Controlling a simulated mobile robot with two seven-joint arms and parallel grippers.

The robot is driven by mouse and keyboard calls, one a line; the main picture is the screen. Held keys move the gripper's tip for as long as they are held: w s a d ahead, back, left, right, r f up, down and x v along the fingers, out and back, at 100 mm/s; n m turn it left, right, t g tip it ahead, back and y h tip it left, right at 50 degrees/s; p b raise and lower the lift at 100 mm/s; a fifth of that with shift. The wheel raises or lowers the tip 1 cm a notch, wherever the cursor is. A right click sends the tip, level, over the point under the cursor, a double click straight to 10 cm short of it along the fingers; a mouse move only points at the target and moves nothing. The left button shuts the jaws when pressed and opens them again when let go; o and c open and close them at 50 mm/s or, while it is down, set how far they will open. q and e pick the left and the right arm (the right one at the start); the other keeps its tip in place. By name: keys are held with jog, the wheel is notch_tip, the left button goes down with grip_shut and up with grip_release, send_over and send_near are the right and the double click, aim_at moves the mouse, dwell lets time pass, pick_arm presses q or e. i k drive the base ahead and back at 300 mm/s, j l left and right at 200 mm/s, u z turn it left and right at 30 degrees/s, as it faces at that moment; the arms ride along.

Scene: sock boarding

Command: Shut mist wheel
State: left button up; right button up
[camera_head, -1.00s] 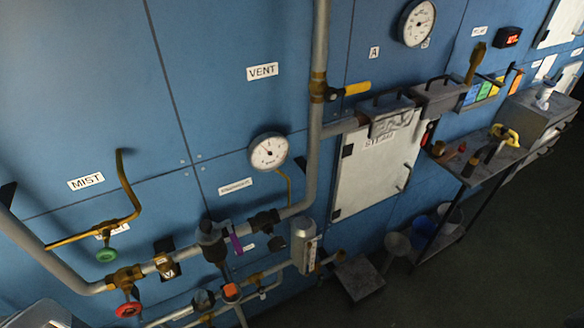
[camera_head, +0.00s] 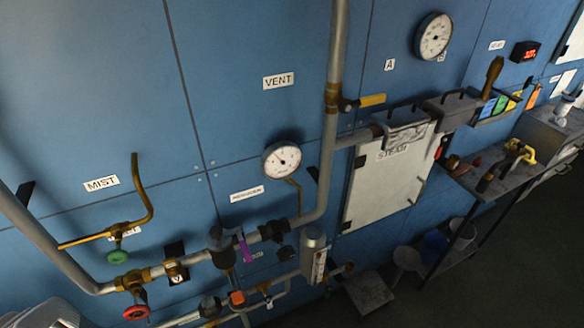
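The MIST label (camera_head: 101,184) is on the blue wall panel at the left. Below it, a small green handwheel (camera_head: 118,256) sits under a thin brass pipe (camera_head: 142,190) that bends upward beside the label. A red handwheel (camera_head: 136,313) hangs lower, under a brass valve body (camera_head: 132,280) on the thick grey pipe. A small tag behind the green wheel is partly hidden and I cannot read it. How far either wheel is turned cannot be told. Neither of my grippers shows in the view.
A thick grey pipe (camera_head: 38,238) runs in front of the wall, with several valves and a dial gauge (camera_head: 282,160) near it. A white steam door (camera_head: 385,185) and a cluttered side table (camera_head: 490,178) stand to the right. Dark floor is open at lower right.

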aim_at(119, 257)
jog(key=u, duration=0.6)
jog(key=i+l, duration=0.15)
jog(key=i+j+u, duration=0.05)
jog(key=i, duration=0.05)
